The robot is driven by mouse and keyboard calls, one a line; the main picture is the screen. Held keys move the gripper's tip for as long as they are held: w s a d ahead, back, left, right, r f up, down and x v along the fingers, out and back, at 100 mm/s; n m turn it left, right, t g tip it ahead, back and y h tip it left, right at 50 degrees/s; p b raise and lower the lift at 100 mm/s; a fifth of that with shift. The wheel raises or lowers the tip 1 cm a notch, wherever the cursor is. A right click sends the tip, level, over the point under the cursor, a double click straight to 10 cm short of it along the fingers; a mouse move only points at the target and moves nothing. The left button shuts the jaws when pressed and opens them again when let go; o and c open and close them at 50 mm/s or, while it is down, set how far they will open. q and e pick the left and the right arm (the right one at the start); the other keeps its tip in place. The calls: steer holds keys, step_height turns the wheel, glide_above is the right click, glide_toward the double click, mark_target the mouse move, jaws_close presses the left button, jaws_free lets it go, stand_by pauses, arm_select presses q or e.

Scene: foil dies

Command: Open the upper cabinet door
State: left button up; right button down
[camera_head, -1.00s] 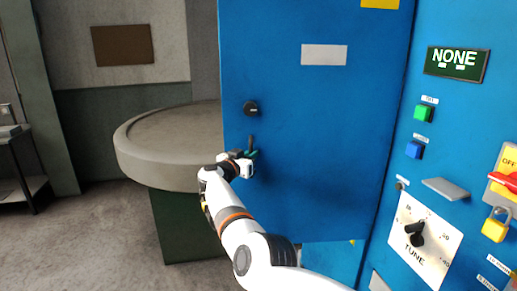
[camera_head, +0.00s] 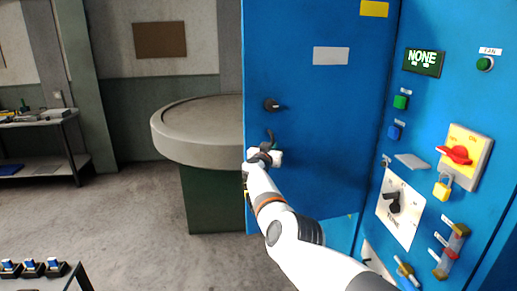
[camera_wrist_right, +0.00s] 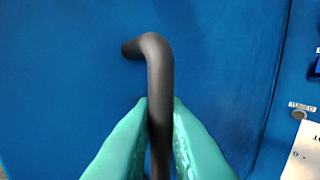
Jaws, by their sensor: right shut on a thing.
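The blue upper cabinet door (camera_head: 320,110) stands swung out from the cabinet, with a white label and a dark round knob (camera_head: 272,104) on its face. Its dark bent handle (camera_wrist_right: 154,70) shows in the right wrist view between the teal fingers of my right gripper (camera_wrist_right: 160,115). The right gripper is shut on the handle's straight part. In the head view the right gripper (camera_head: 268,153) is at the door's left edge, below the knob, and its fingers are mostly hidden. My left gripper is not in view.
The blue cabinet front (camera_head: 430,110) at right carries a NONE display (camera_head: 423,62), buttons, a red switch (camera_head: 457,155), a yellow padlock (camera_head: 442,188) and a tune dial (camera_head: 394,201). A round grey table (camera_head: 200,140) stands behind the door.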

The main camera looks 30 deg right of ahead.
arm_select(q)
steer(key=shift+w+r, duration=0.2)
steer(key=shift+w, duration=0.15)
arm_select(e)
steer(key=shift+s+d+r, duration=0.1)
steer(key=shift+s+r, duration=0.1)
steer(key=shift+s, duration=0.2)
steer(key=shift+w, duration=0.1)
steer(key=c, duration=1.6)
jaws_free()
steer(key=shift+f, duration=0.1)
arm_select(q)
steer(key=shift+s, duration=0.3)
arm_select(e)
steer(key=shift+o, duration=0.4)
steer(key=shift+d, duration=0.15)
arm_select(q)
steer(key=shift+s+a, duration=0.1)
